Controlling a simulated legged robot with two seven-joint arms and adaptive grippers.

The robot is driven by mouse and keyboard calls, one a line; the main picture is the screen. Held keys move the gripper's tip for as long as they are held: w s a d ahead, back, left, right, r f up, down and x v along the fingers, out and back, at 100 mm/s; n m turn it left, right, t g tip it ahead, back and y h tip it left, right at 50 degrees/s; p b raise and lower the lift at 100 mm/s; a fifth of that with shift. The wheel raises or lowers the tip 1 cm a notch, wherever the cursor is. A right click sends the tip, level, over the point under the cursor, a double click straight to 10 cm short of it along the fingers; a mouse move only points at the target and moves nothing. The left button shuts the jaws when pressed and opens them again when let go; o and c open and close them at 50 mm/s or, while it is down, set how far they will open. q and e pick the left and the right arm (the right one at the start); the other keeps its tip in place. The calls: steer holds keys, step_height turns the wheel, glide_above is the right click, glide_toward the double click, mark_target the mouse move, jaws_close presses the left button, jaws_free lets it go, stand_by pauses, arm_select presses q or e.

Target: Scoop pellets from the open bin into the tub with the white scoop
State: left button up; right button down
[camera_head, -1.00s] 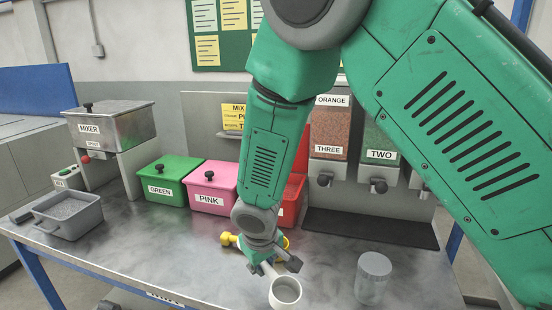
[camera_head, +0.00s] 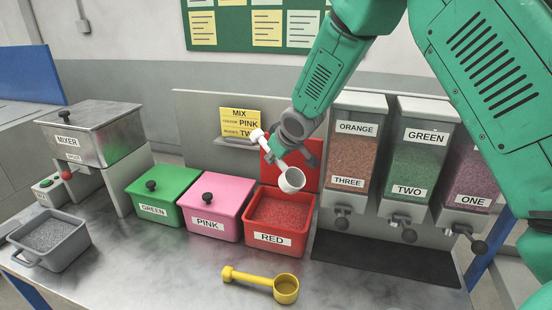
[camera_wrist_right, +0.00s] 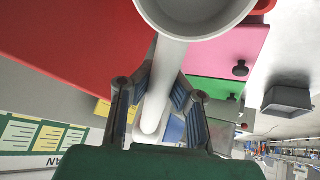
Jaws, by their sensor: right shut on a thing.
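My right gripper (camera_head: 294,157) is shut on the handle of the white scoop (camera_head: 291,180). It holds the scoop in the air above the back of the open red bin (camera_head: 274,239), in front of its raised lid. The scoop's cup is tilted toward the head camera and looks empty. In the right wrist view, the scoop's handle (camera_wrist_right: 166,82) runs between the two fingers (camera_wrist_right: 157,103). The red bin holds reddish pellets (camera_head: 280,211). A grey tub (camera_head: 58,262) with grey contents stands at the far left of the table. My left gripper is not in view.
A yellow scoop (camera_head: 262,284) lies in front of the red bin. Closed pink (camera_head: 214,226) and green (camera_head: 163,210) bins stand left of it. The mixer (camera_head: 93,140) is behind the tub. Dispensers (camera_head: 355,150) stand at the right.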

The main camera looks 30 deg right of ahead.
steer(key=f+b, duration=0.5)
steer(key=f, duration=0.3)
steer(key=f+b, duration=0.5)
steer(key=f, duration=0.3)
steer(key=shift+s+a+f, duration=0.15)
steer(key=shift+a, duration=0.05)
steer(key=shift+d+f, duration=0.2)
steer(key=shift+d, duration=0.15)
steer(key=shift+d+f, duration=0.15)
steer(key=shift+d, duration=0.4)
steer(key=shift+a+r, duration=0.2)
steer(key=shift+a, duration=0.75)
steer(key=shift+d, duration=0.1)
